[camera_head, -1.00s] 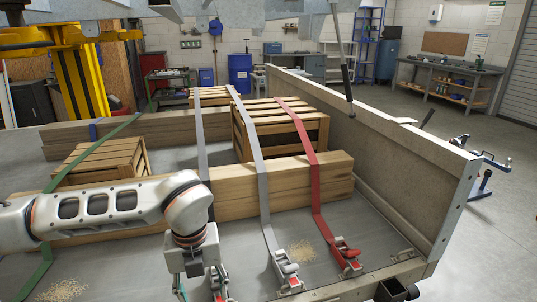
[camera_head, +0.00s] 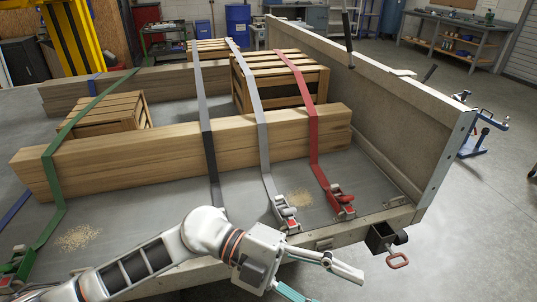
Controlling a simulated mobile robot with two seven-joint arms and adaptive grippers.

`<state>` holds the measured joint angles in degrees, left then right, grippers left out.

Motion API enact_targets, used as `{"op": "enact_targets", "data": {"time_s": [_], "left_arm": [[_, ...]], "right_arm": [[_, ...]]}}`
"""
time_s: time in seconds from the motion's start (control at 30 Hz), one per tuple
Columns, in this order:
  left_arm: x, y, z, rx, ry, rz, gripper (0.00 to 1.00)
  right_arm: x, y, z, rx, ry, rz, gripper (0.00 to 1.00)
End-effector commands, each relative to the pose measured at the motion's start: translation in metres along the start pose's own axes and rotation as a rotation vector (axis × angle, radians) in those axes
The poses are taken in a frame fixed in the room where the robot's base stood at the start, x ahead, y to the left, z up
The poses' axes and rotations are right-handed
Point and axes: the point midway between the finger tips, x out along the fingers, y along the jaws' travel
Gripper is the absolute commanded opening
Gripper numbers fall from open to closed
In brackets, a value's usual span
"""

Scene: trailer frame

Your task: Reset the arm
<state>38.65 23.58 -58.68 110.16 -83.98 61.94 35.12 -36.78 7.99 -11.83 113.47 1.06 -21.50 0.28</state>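My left arm comes in from the lower left in the head view. My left gripper (camera_head: 334,288) points to the lower right, just outside the trailer's near edge. Its fingers are spread apart with nothing visible between them. The lower finger is partly cut off by the bottom of the picture. My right gripper is not in view.
The trailer bed (camera_head: 150,207) holds wooden crates (camera_head: 282,80) and long beams (camera_head: 180,150) under green, grey and red straps. Ratchet buckles, including a red one (camera_head: 341,202), lie near the edge.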

Motion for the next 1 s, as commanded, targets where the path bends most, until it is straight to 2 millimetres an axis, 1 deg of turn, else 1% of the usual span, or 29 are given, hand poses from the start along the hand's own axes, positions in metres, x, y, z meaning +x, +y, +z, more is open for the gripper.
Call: {"op": "enact_targets", "data": {"time_s": [0.03,0.1,0.17,0.23,0.27,0.3,0.33,0.37,0.43,0.47,0.5,0.57,0.6,0.67,0.7,0.77,0.8,0.87,0.9,0.97,1.0], "left_arm": [[0.001,-0.016,-0.001,-0.022,-0.001,-0.128,0.5],[-0.005,-0.039,0.004,-0.05,-0.025,-0.297,0.5],[-0.016,-0.054,0.011,-0.083,-0.06,-0.438,0.5],[-0.036,-0.065,0.025,-0.131,-0.119,-0.593,0.5],[-0.046,-0.068,0.033,-0.155,-0.149,-0.658,0.5],[-0.06,-0.069,0.043,-0.189,-0.195,-0.739,0.5],[-0.071,-0.067,0.051,-0.22,-0.232,-0.798,0.5],[-0.083,-0.064,0.06,-0.249,-0.273,-0.853,0.5],[-0.112,-0.048,0.081,-0.331,-0.376,-0.973,0.5],[-0.125,-0.038,0.089,-0.368,-0.423,-1.019,0.5],[-0.142,-0.022,0.1,-0.422,-0.49,-1.076,0.5],[-0.167,0.009,0.115,-0.507,-0.595,-1.148,0.5],[-0.181,0.032,0.122,-0.566,-0.663,-1.186,0.5],[-0.2,0.068,0.13,-0.652,-0.761,-1.231,0.5],[-0.211,0.094,0.133,-0.709,-0.824,-1.252,0.5],[-0.224,0.133,0.134,-0.797,-0.915,-1.274,0.5],[-0.232,0.16,0.133,-0.855,-0.974,-1.283,0.5],[-0.241,0.201,0.128,-0.943,-1.057,-1.288,0.5],[-0.245,0.227,0.122,-1.0,-1.109,-1.287,0.5],[-0.25,0.264,0.113,-1.081,-1.179,-1.28,0.5],[-0.252,0.286,0.106,-1.132,-1.219,-1.273,0.5]], "right_arm": [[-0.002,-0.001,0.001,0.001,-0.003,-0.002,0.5],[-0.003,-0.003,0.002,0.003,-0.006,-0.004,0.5],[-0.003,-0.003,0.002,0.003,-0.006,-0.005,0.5],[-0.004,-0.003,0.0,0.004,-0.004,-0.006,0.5],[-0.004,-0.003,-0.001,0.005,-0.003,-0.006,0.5],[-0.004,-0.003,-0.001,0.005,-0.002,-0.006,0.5],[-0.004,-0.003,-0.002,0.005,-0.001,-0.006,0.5],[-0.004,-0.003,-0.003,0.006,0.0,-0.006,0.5],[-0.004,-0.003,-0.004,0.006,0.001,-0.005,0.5],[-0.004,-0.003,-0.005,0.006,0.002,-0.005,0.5],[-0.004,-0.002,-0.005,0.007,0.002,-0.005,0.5],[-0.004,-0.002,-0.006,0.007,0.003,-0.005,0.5],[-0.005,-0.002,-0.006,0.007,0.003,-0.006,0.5],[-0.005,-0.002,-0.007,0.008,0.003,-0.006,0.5],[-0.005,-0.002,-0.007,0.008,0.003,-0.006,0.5],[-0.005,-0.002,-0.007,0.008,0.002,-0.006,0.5],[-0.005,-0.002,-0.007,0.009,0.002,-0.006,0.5],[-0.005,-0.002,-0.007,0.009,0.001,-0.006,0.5],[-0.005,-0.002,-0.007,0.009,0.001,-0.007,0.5],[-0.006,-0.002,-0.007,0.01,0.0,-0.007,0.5],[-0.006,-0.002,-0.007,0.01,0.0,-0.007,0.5]]}}
